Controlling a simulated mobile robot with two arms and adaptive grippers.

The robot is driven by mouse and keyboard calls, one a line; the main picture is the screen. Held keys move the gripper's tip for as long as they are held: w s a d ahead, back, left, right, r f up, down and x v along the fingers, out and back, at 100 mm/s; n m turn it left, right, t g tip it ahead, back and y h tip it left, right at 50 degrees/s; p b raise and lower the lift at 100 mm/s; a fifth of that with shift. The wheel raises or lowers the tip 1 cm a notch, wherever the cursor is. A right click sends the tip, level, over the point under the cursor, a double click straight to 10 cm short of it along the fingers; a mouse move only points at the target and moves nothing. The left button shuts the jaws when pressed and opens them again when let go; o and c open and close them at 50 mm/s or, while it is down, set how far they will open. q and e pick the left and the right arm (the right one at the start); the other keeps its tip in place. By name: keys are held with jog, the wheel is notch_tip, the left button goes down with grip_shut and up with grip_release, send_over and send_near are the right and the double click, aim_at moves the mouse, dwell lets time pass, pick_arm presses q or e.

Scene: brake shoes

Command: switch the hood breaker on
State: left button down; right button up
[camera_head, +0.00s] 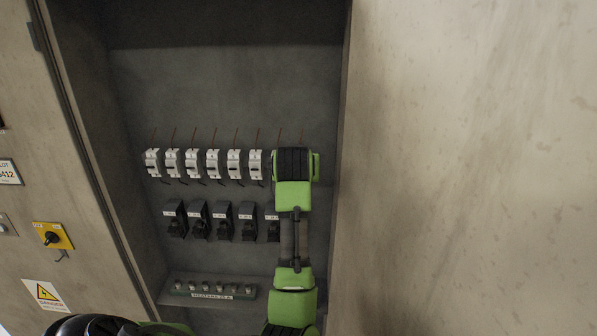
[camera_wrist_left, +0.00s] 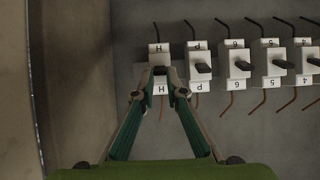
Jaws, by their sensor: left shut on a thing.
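A row of white breakers (camera_head: 213,163) runs across the upper part of the cabinet's back panel. In the left wrist view they appear upside down, and the end breaker (camera_wrist_left: 159,53), lettered H, has a dark lever (camera_wrist_left: 160,70). My left gripper (camera_wrist_left: 164,88) has its two fingertips on either side of that lever, shut on it. In the head view my green arm covers that gripper and the right end of the row. Whether the lever is up or down is hard to tell. My right gripper is not in view.
Beside it is a breaker lettered P (camera_wrist_left: 200,66), close to the fingers. Below the row are several black switches (camera_head: 199,222) and a terminal strip (camera_head: 215,291). The cabinet's right side wall (camera_head: 341,150) stands close to my arm.

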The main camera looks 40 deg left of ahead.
pick_arm(q)
jog(key=shift+f+g+h, duration=0.3)
jog(key=shift+f, duration=0.1)
jog(key=c, duration=2.3)
grip_release()
jog(key=shift+o, duration=1.3)
jog(key=shift+w+r, duration=0.1)
jog(key=shift+w, duration=0.05)
jog(key=v, duration=1.2)
